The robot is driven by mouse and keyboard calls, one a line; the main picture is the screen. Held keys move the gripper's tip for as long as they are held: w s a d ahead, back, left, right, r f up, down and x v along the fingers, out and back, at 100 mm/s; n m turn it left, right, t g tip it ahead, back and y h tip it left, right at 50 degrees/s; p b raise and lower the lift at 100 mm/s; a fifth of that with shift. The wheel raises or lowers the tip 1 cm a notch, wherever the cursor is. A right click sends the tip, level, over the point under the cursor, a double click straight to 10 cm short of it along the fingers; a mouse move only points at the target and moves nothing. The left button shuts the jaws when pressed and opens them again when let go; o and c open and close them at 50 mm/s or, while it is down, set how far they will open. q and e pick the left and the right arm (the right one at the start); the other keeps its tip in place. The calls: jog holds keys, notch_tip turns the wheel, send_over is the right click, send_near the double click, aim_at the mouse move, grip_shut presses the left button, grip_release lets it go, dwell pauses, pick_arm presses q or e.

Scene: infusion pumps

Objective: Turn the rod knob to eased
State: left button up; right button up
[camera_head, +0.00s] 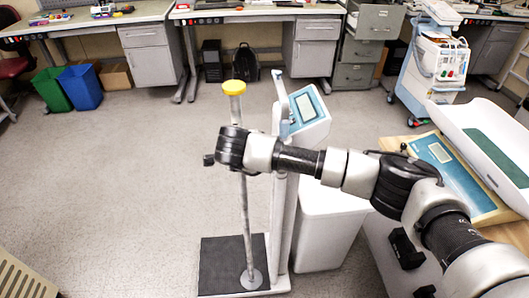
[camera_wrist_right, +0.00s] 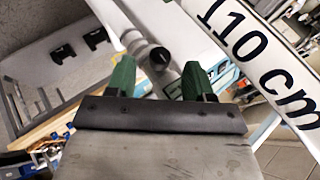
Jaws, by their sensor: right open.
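A pale upright rod (camera_head: 246,220) with a yellow round cap (camera_head: 233,87) stands on a dark base plate (camera_head: 222,262) in the head view. I cannot tell whether this cap is the rod knob or what its setting is. My right arm reaches in from the right and crosses in front of the rod below the cap. The arm's end hides part of the rod, and its fingers do not show clearly there. In the right wrist view my right gripper (camera_wrist_right: 158,75) is open, with two green fingers apart. A grey cylindrical part (camera_wrist_right: 160,57) with a dark ring shows between and beyond them.
A white column with a blue-faced display (camera_head: 306,106) stands right of the rod. A baby scale tray (camera_head: 490,145) lies on a table at right. A white sign reading "110 cm" (camera_wrist_right: 262,60) crosses the wrist view. Open floor (camera_head: 120,180) lies left.

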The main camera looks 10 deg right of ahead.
jog(key=shift+x, duration=1.15)
jog(key=c, duration=0.9)
jog(key=shift+w+r+g, duration=0.1)
jog(key=shift+g, duration=0.5)
jog(key=shift+c, duration=0.2)
jog(key=o, duration=0.9)
jog(key=shift+o, duration=0.2)
jog(key=b+v, duration=0.2)
jog(key=v, duration=0.9)
jog(key=shift+b, duration=0.4)
